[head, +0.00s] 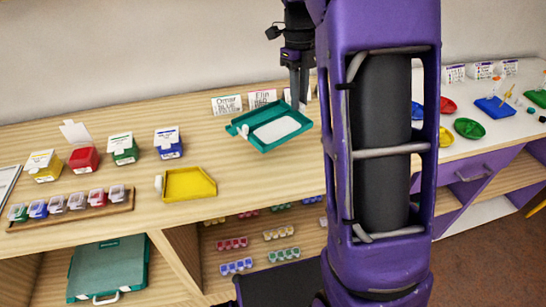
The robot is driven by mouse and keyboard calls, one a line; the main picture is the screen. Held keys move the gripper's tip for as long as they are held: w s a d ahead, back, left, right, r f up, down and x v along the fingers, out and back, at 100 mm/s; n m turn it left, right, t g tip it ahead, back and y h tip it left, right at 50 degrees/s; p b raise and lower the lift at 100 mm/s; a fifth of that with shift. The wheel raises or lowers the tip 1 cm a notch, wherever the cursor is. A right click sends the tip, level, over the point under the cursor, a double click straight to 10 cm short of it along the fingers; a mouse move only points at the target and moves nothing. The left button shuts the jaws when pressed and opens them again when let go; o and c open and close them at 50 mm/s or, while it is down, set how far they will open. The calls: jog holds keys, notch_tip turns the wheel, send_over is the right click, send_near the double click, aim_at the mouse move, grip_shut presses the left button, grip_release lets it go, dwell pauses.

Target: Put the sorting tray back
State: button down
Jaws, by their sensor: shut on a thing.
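A teal sorting tray (307,124) with a pale inside is at the back middle of the wooden counter in the head view, looking slightly raised and tilted. My gripper (298,97) reaches down from above and is shut on its back right edge. The fingertips are small and partly merge with the tray rim. A yellow tray (188,184) with a white knob lies on the counter to the left and nearer the front edge.
Name cards (227,104) stand behind the teal tray. Yellow, red, green and blue boxes (168,143) stand at left, behind a wooden rack (70,217) of small lidded pots. Bare counter lies between the yellow and teal trays. My arm hides the counter right of centre.

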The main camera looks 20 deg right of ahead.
notch_tip(320, 180, down, 10)
jog(key=shift+r+b, duration=0.1)
jog(key=shift+b, duration=0.75)
jog(key=c, duration=0.8)
grip_release()
jog(key=shift+o, duration=0.2)
jog(key=r, duration=0.4)
jog(key=w+r+p, duration=0.1)
jog(key=r, duration=0.3)
jog(key=r+p, duration=0.1)
jog(key=r, duration=0.2)
jog(key=shift+w+r, duration=0.3)
jog(key=shift+r, duration=0.1)
